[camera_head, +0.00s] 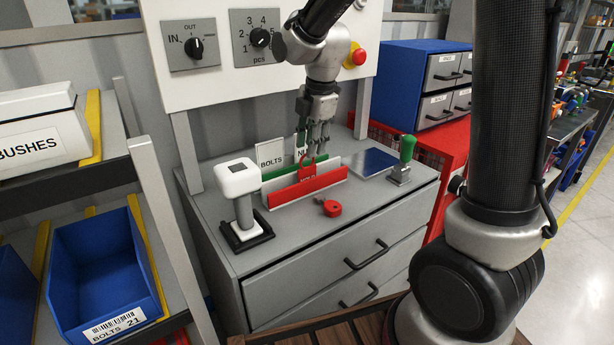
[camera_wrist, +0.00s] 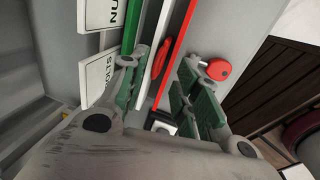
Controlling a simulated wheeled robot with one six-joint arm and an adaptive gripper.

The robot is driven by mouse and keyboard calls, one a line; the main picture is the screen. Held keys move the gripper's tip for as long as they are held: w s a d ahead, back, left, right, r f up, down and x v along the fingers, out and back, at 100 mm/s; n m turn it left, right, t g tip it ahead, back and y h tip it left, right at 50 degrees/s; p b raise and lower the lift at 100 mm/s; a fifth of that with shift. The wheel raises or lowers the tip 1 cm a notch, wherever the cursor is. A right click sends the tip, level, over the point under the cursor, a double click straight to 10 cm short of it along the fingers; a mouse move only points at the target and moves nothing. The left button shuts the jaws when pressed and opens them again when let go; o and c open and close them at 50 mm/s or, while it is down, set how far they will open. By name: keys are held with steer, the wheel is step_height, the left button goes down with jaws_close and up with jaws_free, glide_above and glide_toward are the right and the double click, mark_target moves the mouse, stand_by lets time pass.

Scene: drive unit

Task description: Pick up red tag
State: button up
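The red tag (camera_head: 307,171) stands upright in a small holder on the grey cabinet top, just behind the holder's red front strip (camera_head: 318,184). In the wrist view the red tag (camera_wrist: 161,61) shows nearly edge-on between my fingers, beside the red strip. My gripper (camera_head: 315,146) points down over the tag. In the wrist view my gripper (camera_wrist: 165,66) is open, with green-padded fingers on either side of the tag and strip. I cannot tell whether a finger touches the tag.
A red round lock-like piece (camera_head: 332,208) lies in front of the holder. BOLTS (camera_head: 271,154) and NUTS cards stand behind it. A white-topped stand (camera_head: 240,180) is left; a green-handled stamp (camera_head: 404,157) and dark blue pad (camera_head: 375,162) are right. The front cabinet top is mostly clear.

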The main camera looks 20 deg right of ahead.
mark_target(307, 173)
steer(key=f, duration=0.1)
steer(key=w+f, duration=0.1)
steer(key=f, duration=0.2)
steer(key=shift+w+a+f, duration=0.15)
steer(key=shift+a+f, duration=0.2)
jaws_close()
